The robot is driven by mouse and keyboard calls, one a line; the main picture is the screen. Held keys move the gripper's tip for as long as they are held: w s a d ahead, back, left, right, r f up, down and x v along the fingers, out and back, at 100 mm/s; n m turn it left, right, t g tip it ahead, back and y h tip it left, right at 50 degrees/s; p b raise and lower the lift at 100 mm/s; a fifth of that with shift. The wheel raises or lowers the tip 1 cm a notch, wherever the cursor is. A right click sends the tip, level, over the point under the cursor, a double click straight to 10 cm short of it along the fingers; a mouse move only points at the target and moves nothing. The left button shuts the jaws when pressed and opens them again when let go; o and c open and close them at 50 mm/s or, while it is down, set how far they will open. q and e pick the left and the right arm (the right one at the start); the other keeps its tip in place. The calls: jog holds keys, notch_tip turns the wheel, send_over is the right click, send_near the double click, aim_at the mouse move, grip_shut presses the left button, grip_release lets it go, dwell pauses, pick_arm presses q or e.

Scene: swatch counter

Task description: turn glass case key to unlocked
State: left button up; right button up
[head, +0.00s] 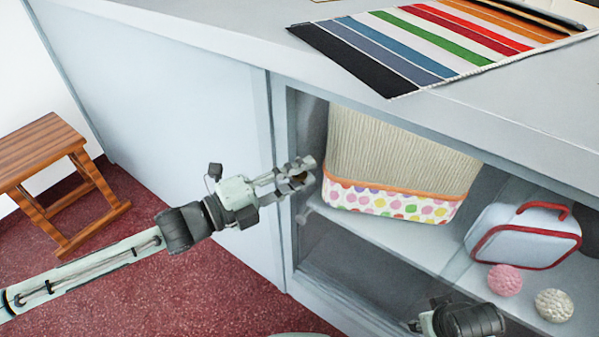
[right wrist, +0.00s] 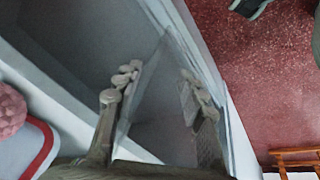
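The glass case (head: 292,120) is the open-looking front under the counter, with a pale frame and shelves behind. My left gripper (head: 303,172) is at the left upright of this frame, in the head view. A small brownish patch shows between its fingers, and I cannot tell whether it holds anything. A small grey piece (head: 306,213) sticks out just below it; I cannot tell whether it is the key. My right gripper (right wrist: 160,95) is open in the right wrist view, fingers well apart, with a clear pane edge seen between them. No key is clearly visible.
On the shelf are a striped bag with a dotted base (head: 395,200), a white case with red trim (head: 525,238), a pink ball (head: 505,280) and a beige ball (head: 554,305). A striped swatch sheet (head: 440,45) lies on the counter. A wooden stool (head: 40,145) stands left.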

pick_arm(q)
jog(key=shift+c, duration=0.3)
grip_shut()
